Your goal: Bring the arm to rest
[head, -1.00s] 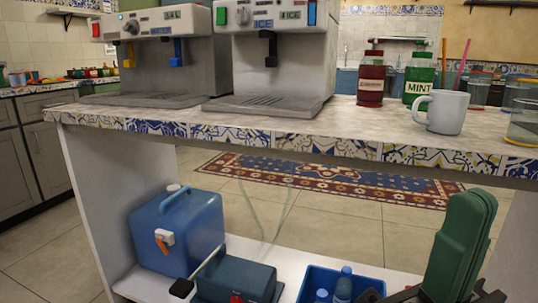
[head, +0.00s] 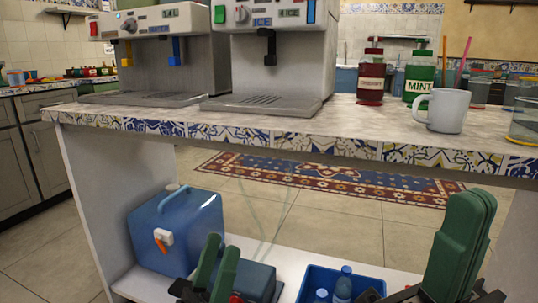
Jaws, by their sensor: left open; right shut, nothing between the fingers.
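My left gripper (head: 221,244) shows at the lower middle-left of the head view, with its two green fingers pointing up and a gap between them. It is open and I see nothing between the fingers. It appears in front of the lower shelf, overlapping the dark blue box (head: 257,281) in the picture. My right gripper (head: 474,196) is at the lower right, its green fingers together and pointing up. It is shut and holds nothing. Most of both arms is out of view.
The counter (head: 300,132) carries two dispensing machines (head: 275,55), a red bottle (head: 370,80), a green mint bottle (head: 418,78) and a white mug (head: 446,110). A blue cooler (head: 178,232) and a blue crate (head: 318,271) with bottles are on the lower shelf (head: 128,287).

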